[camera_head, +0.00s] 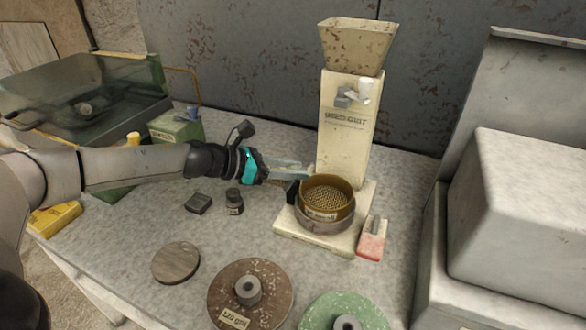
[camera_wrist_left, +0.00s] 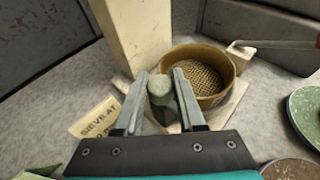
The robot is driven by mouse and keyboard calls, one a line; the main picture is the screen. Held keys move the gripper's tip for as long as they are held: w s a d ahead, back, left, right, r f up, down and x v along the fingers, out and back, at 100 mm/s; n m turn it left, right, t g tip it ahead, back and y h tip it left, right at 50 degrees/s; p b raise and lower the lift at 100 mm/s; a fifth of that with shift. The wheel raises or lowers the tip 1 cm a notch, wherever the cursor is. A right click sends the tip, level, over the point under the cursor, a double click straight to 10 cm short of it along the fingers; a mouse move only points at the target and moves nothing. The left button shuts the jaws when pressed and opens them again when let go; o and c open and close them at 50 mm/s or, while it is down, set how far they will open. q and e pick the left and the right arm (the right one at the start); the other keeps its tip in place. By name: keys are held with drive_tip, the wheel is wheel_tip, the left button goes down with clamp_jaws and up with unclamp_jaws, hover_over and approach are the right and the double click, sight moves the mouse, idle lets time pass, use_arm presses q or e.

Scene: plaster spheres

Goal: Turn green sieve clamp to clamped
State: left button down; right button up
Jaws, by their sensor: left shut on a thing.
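The brass sieve (camera_head: 341,208) sits on a pale base (camera_head: 290,232) in front of the cream used-grit tower; the sieve also shows in the left wrist view (camera_wrist_left: 224,97). My left gripper (camera_head: 304,175) reaches in from the left, just beside the sieve's left rim. In the left wrist view its two fingers (camera_wrist_left: 162,78) are closed around the rounded grey-green handle (camera_wrist_left: 160,88) of the clamp. In the head view the fingers mostly hide this handle, so its turn angle is hard to tell. My right gripper is out of view.
The cream tower (camera_head: 347,150) stands right behind the sieve. A red-and-white block (camera_head: 371,245) is at the base's right corner. A dark bottle (camera_head: 235,205) and small dark block (camera_head: 198,204) lie below my left arm. Round discs, including a brown one (camera_head: 225,290), line the front.

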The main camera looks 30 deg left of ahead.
use_arm(q)
drive_tip(key=shift+d+r+n+t+y+p, duration=0.1)
drive_tip(key=shift+n+t+y+p, duration=0.2)
drive_tip(key=shift+n+y+p, duration=0.45)
drive_tip(key=n+t+y+p, duration=0.1)
drive_tip(key=n+y+p, duration=0.3)
drive_tip(key=p, duration=0.3)
drive_tip(key=n+t+y+p, duration=0.1)
drive_tip(key=n+y+p, duration=0.4)
drive_tip(key=p, duration=0.2)
drive_tip(key=shift+d+r+y, duration=0.1)
drive_tip(key=shift+y, duration=0.25)
drive_tip(key=shift+n+y+p, duration=0.35)
drive_tip(key=shift+y+p, duration=0.05)
drive_tip(key=shift+y, duration=0.1)
drive_tip(key=shift+n+y+p, duration=0.6)
drive_tip(key=shift+n+y, duration=0.3)
drive_tip(key=shift+y, duration=0.2)
drive_tip(key=shift+n+g+y, duration=0.7)
drive_tip(key=shift+n+y, duration=0.1)
drive_tip(key=shift+y, duration=0.1)
drive_tip(key=shift+n+g+y, duration=1.1)
drive_tip(key=shift+n+y, duration=0.4)
drive_tip(key=shift+n, duration=0.1)
drive_tip(key=shift+a, duration=0.2)
